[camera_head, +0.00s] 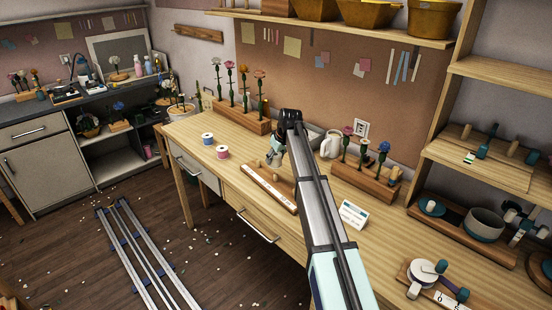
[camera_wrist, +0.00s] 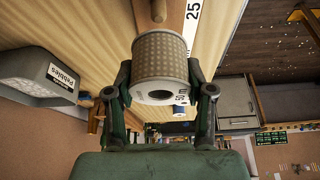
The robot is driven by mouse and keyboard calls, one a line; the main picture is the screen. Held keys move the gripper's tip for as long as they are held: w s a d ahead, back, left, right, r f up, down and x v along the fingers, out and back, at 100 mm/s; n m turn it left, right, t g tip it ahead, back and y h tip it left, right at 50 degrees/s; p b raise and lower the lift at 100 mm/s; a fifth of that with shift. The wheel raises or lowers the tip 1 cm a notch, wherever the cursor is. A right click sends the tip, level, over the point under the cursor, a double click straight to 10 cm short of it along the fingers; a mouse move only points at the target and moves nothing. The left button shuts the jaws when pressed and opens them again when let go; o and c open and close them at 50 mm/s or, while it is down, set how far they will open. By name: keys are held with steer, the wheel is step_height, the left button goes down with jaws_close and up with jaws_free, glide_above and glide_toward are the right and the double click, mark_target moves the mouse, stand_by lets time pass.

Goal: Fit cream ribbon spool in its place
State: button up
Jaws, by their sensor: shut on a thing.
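The cream ribbon spool (camera_wrist: 162,58), wrapped in woven beige ribbon with white ends, sits between both fingers of my gripper (camera_wrist: 160,92) in the wrist view. My gripper is shut on it. The spool cannot be made out clearly there. In the wrist view, the board (camera_wrist: 172,22) shows beyond the spool with an upright peg (camera_wrist: 158,11). I cannot tell whether the spool touches the board.
A blue spool (camera_head: 207,139) and a pink spool (camera_head: 222,152) stand on the bench to the left. Flower racks (camera_head: 240,117) (camera_head: 365,178) stand along the back. A white card (camera_head: 353,214) is to the right. A bin labelled Pebbles (camera_wrist: 38,78) is beside my gripper.

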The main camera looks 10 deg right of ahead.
mark_target(276, 164)
steer(key=shift+s+f, duration=0.15)
steer(key=shift+f, duration=0.1)
steer(key=shift+f+b, duration=0.6)
steer(key=shift+f, duration=0.65)
steer(key=o, duration=0.5)
steer(key=shift+f, duration=0.1)
jaws_close()
steer(key=shift+f+b, duration=1.25)
steer(key=shift+f, duration=1.2)
steer(key=o, duration=1.1)
jaws_free()
steer(key=shift+c, duration=0.2)
